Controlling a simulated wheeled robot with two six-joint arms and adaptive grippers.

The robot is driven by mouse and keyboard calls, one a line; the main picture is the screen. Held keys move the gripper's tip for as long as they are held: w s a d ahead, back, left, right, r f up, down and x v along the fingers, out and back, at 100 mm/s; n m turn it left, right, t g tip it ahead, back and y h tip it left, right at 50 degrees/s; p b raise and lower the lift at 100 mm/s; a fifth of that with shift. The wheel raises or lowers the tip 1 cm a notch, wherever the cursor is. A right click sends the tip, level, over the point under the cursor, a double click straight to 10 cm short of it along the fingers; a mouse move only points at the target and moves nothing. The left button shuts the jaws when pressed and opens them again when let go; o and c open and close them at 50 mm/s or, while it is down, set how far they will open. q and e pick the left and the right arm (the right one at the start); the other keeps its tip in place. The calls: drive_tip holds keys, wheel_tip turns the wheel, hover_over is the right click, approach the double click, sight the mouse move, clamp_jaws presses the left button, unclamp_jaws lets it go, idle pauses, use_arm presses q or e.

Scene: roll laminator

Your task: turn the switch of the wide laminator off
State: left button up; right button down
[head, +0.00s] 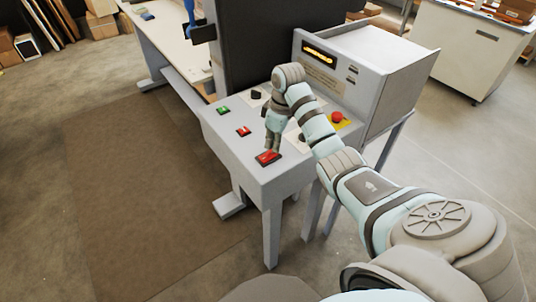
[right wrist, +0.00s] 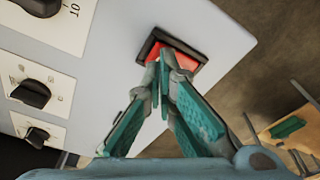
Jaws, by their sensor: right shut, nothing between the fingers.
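The wide laminator (head: 215,125) has a grey control panel at its near end. A red switch in a black frame (head: 267,158) sits near the panel's front corner; it also shows in the right wrist view (right wrist: 184,59). My right gripper (head: 271,148) points down at this switch, its fingers shut and empty. In the right wrist view the fingertips (right wrist: 160,72) overlap the switch's edge and hide part of it. I cannot tell whether they press on it or which way the rocker is tilted. My left gripper is out of view.
The panel also carries a green button (head: 223,111), a smaller red button (head: 243,131) and a red emergency stop (head: 337,117) on yellow. Black knobs (right wrist: 31,93) line the panel beside the switch. A grey box with a display (head: 319,54) rises behind.

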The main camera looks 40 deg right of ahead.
drive_tip(key=shift+f, duration=0.75)
idle(0.5)
